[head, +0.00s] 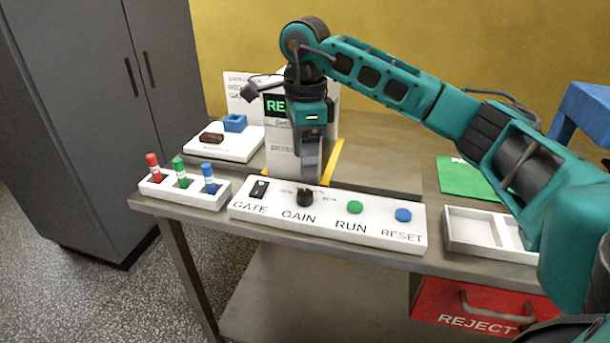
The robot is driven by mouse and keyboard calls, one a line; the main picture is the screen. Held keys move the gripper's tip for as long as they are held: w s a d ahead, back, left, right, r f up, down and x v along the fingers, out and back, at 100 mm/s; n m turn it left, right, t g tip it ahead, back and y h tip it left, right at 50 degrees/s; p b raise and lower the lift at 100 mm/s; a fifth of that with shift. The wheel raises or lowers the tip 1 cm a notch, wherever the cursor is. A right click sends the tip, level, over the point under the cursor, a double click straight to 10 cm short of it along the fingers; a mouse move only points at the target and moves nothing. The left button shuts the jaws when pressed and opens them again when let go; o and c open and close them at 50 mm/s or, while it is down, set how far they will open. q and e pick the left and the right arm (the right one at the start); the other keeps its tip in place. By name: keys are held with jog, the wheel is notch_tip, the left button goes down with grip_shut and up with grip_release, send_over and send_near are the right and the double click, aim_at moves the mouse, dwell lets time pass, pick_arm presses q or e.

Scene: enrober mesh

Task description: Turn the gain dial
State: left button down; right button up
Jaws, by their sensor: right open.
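The gain dial (305,197) is a small black knob on the white control panel (330,238), above the printed word GAIN. My right gripper (307,180) hangs pointing down just above and behind the dial, with its fingers close to it. The right gripper is open; whether its fingers are around the dial or only behind it I cannot tell. The arm comes in from the right. My left gripper is not in view.
The panel also carries a black GATE switch (260,189), a green RUN button (355,207) and a blue RESET button (403,215). A rack (184,193) with red, green and blue markers stands left. A white divided tray (480,235) and green mat (462,177) lie right.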

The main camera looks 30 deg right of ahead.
notch_tip(320, 180, up, 5)
jog(key=shift+f, duration=0.1)
dwell(0.6)
